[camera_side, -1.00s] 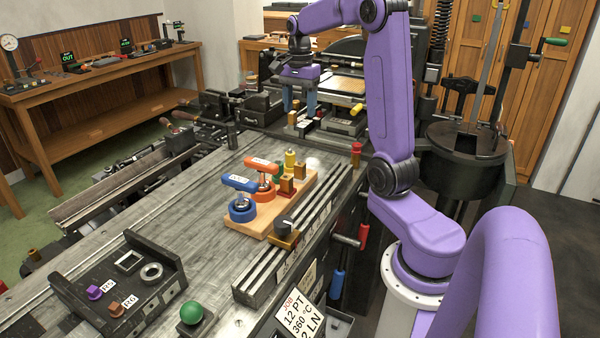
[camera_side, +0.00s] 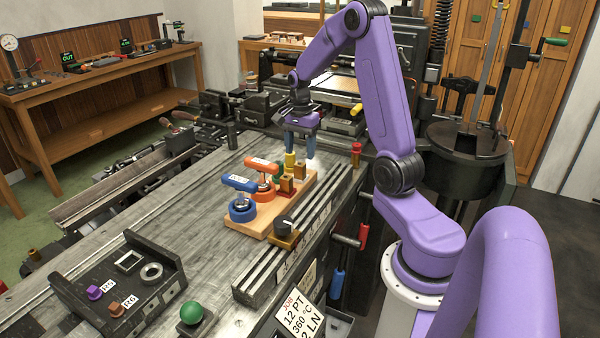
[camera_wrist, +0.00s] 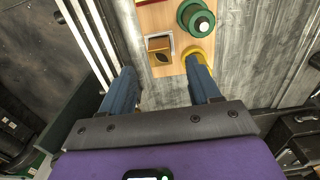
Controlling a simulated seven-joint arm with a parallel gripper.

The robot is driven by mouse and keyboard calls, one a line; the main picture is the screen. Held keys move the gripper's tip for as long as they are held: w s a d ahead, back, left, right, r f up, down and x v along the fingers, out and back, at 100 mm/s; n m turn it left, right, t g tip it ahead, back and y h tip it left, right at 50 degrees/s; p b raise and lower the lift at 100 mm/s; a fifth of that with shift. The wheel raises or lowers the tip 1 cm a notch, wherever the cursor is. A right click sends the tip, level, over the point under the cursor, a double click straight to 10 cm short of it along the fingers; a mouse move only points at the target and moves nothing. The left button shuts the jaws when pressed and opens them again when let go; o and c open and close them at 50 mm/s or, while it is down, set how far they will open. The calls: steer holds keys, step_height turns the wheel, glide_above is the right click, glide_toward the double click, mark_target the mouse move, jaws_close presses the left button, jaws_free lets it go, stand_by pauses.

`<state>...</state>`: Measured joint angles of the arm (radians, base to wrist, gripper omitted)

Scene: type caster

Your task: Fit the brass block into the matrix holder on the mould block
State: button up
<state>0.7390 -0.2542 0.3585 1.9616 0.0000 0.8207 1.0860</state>
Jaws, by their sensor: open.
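Two small brass blocks stand on the wooden board in the side view, a far one (camera_side: 300,171) and a nearer one (camera_side: 286,186). In the wrist view one brass block (camera_wrist: 160,52) with a dark leaf-shaped mark on its face sits beside a pale metal frame. My gripper (camera_side: 301,163) is open above the far end of the board, fingers pointing down. In the wrist view its fingertips (camera_wrist: 162,70) straddle that block's column, apart from it, with nothing held. The right finger overlaps a yellow round part (camera_wrist: 195,57). I cannot clearly make out the matrix holder or mould block behind my gripper.
The wooden board (camera_side: 241,226) carries blue-handled (camera_side: 240,184) and orange-handled (camera_side: 263,166) tools. A green round part (camera_wrist: 196,18) shows in the wrist view. Slotted metal rails (camera_side: 318,220) run along the board's right.

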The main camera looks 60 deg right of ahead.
mark_target(300, 164)
step_height(300, 164, down, 4)
steer(key=shift+f, duration=0.25)
jaws_close()
steer(key=shift+r, duration=0.15)
steer(key=shift+r, duration=0.65)
steer(key=s+a+r, duration=0.7)
steer(key=s+r, duration=0.4)
steer(key=s, duration=0.1)
steer(key=shift+a+r, duration=0.2)
steer(key=shift+r, duration=0.05)
